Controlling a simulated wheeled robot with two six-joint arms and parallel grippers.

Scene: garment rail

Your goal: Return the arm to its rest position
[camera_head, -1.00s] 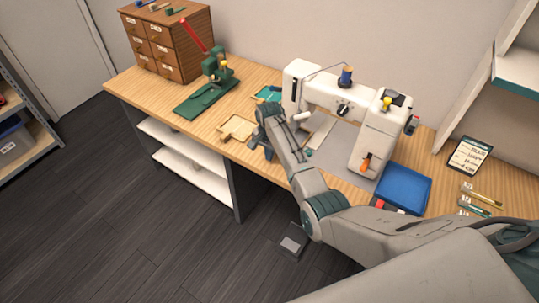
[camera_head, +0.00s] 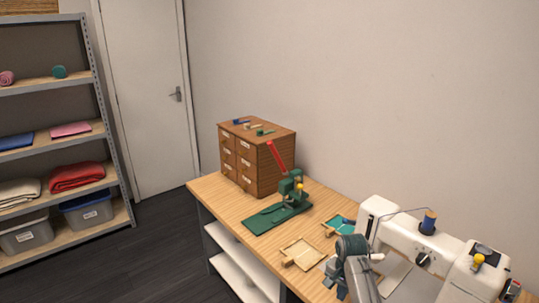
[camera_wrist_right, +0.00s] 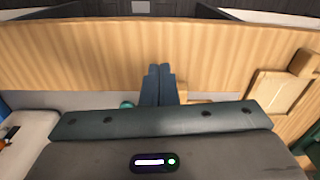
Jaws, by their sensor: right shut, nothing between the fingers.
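My right gripper (camera_head: 338,284) is at the lower right of the head view, over the workbench (camera_head: 222,196) beside the sewing machine. In the right wrist view its two fingers (camera_wrist_right: 158,72) are pressed together with nothing between them. The white sewing machine (camera_head: 402,240) has a blue thread spool on top and is cut off by the picture edge. A shallow wooden tray (camera_head: 300,254) lies to the left of the gripper and also shows in the right wrist view (camera_wrist_right: 272,92). My left gripper is in neither view.
A green press with a red lever (camera_head: 285,196) and a wooden drawer cabinet (camera_head: 262,160) stand farther back on the bench. A grey shelf rack (camera_head: 105,95) with folded cloth and bins stands left, near a door (camera_head: 140,90). The floor between is clear.

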